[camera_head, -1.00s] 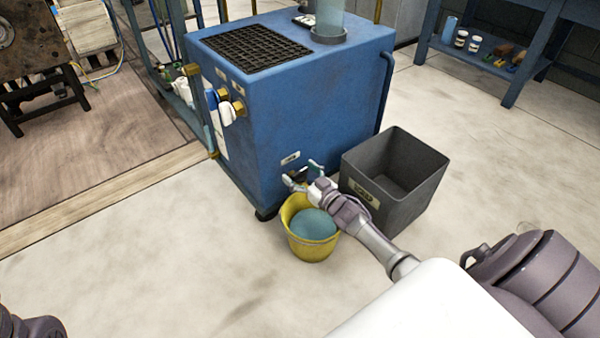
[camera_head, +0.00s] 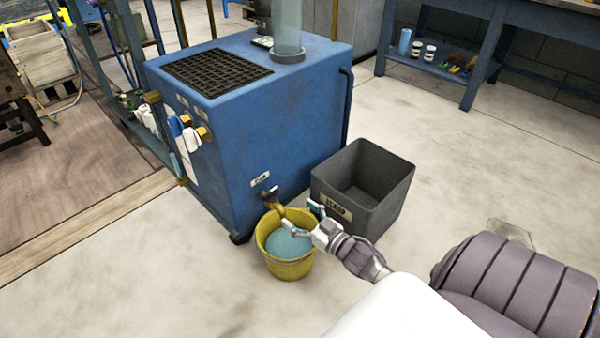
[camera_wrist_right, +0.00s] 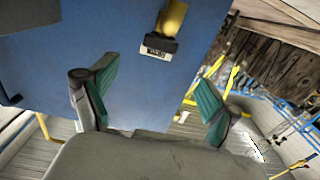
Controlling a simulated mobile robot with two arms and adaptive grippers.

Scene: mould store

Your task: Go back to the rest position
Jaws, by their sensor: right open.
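My right gripper (camera_head: 301,217) is open and empty, above the right rim of the yellow bucket (camera_head: 290,268) and just right of the brass drain tap (camera_head: 271,198). The tap sits low on the front of the blue machine (camera_head: 235,150). In the right wrist view the teal-padded fingers of my gripper (camera_wrist_right: 160,82) stand wide apart with nothing between them. The blue machine (camera_wrist_right: 105,35) fills much of that view, with a brass part (camera_wrist_right: 173,18) at the top. The bucket stands under the tap and holds bluish liquid. My left gripper is out of view.
A dark grey bin (camera_head: 340,206) with a label stands right of the bucket, close to my right forearm. A blue bench (camera_head: 475,50) with jars on its lower shelf is at the back right. Open concrete floor (camera_head: 130,270) lies at the front left.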

